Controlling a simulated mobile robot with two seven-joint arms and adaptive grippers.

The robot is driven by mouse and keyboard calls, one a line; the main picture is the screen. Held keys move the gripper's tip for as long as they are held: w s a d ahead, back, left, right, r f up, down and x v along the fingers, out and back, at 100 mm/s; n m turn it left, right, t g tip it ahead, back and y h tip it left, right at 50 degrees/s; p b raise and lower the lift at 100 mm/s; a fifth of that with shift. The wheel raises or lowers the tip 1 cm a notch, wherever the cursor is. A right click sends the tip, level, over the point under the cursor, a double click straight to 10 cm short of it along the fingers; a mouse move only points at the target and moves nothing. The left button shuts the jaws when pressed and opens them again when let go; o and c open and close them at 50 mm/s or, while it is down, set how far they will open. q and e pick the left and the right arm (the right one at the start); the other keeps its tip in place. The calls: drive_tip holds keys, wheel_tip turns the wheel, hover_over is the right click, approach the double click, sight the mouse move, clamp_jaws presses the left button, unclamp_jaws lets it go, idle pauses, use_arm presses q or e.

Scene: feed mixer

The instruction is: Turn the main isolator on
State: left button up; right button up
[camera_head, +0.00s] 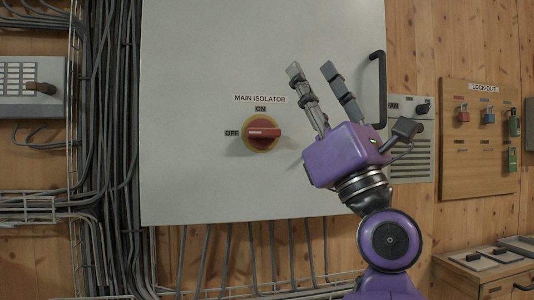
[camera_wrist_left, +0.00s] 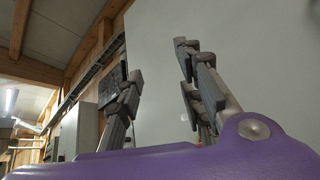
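The main isolator (camera_head: 263,133) is a red rotary handle on a yellow disc, on the front of a large grey cabinet (camera_head: 200,60). Its handle lies horizontal, with a pale mark at its left end facing the OFF label (camera_head: 232,133). The ON label (camera_head: 260,109) is above the disc. My purple left gripper (camera_head: 312,70) is up and right of the isolator, apart from it, fingers pointing up. It is open and empty; its spread fingers also show in the left wrist view (camera_wrist_left: 160,62), where the isolator is not seen. My right gripper is not in view.
A black cabinet handle (camera_head: 380,90) is close right of my gripper. A grey vented panel (camera_head: 410,160) and a lock-out board (camera_head: 480,165) with padlocks are further right. Cables (camera_head: 110,120) run down the left side. The cabinet face around the isolator is clear.

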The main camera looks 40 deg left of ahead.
use_arm(q)
drive_tip(key=s+a+r+n+g+h+b, duration=0.1)
drive_tip(key=s+a+n+g+h+b, duration=0.15)
drive_tip(key=s+a+n+g, duration=0.5)
drive_tip(key=n+t+h, duration=0.7)
drive_tip(key=t+h, duration=0.4)
drive_tip(key=h, duration=0.1)
approach(265, 133)
drive_tip(key=x, duration=0.9)
drive_tip(key=shift+w+a, duration=0.2)
drive_tip(key=shift+a, duration=0.1)
drive_tip(key=shift+w+a, duration=0.5)
drive_tip(key=shift+a, duration=0.05)
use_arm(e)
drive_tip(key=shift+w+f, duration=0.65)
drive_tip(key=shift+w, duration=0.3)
use_arm(q)
clamp_jaws()
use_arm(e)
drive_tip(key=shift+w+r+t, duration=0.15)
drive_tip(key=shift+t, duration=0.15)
